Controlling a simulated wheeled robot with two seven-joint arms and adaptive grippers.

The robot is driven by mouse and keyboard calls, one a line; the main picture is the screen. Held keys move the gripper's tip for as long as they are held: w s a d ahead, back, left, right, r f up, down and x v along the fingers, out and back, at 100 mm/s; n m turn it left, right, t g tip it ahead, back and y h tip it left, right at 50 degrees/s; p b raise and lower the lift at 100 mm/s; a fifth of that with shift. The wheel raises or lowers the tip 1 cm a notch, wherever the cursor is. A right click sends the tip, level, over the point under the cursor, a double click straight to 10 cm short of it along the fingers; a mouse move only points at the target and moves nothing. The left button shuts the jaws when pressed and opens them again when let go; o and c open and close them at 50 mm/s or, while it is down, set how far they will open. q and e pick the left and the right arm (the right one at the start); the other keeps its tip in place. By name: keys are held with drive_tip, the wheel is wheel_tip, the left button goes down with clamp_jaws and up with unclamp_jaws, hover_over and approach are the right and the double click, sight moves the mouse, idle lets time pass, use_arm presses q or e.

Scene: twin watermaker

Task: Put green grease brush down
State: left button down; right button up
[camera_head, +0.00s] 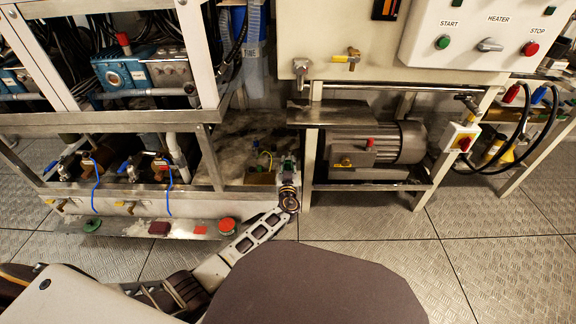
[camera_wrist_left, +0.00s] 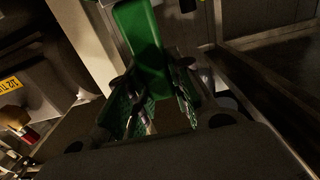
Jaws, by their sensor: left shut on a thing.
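My left gripper (camera_head: 288,172) reaches into the gap between the left machine frame and the motor stand, low near the floor. In the left wrist view my left gripper (camera_wrist_left: 158,95) is shut on the green grease brush (camera_wrist_left: 139,30). The brush's green handle stands up between the fingers and runs to the top of the picture. Its bristle end cannot be made out. In the head view the brush is too small and covered to tell apart from the gripper. My right gripper is not in view.
A motor (camera_head: 375,143) sits in a stand right of my gripper. The tiled floor (camera_head: 480,220) at right is clear.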

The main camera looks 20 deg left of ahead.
use_arm(q)
drive_tip(key=shift+f+b, duration=0.25)
drive_tip(key=shift+b, duration=0.1)
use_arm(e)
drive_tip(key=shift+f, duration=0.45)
use_arm(q)
drive_tip(key=c, duration=1.3)
unclamp_jaws()
drive_tip(key=shift+r, duration=0.1)
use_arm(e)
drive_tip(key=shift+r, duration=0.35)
use_arm(q)
drive_tip(key=shift+r+p, duration=0.3)
drive_tip(key=shift+p, duration=1.1)
drive_tip(key=shift+v, duration=1.05)
drive_tip(key=shift+r+p+v, duration=0.15)
drive_tip(key=shift+p+v, duration=0.55)
drive_tip(key=shift+v, duration=2.25)
drive_tip(key=shift+r+p+v, duration=0.1)
drive_tip(key=shift+p+v, duration=0.55)
drive_tip(key=shift+v, duration=2.25)
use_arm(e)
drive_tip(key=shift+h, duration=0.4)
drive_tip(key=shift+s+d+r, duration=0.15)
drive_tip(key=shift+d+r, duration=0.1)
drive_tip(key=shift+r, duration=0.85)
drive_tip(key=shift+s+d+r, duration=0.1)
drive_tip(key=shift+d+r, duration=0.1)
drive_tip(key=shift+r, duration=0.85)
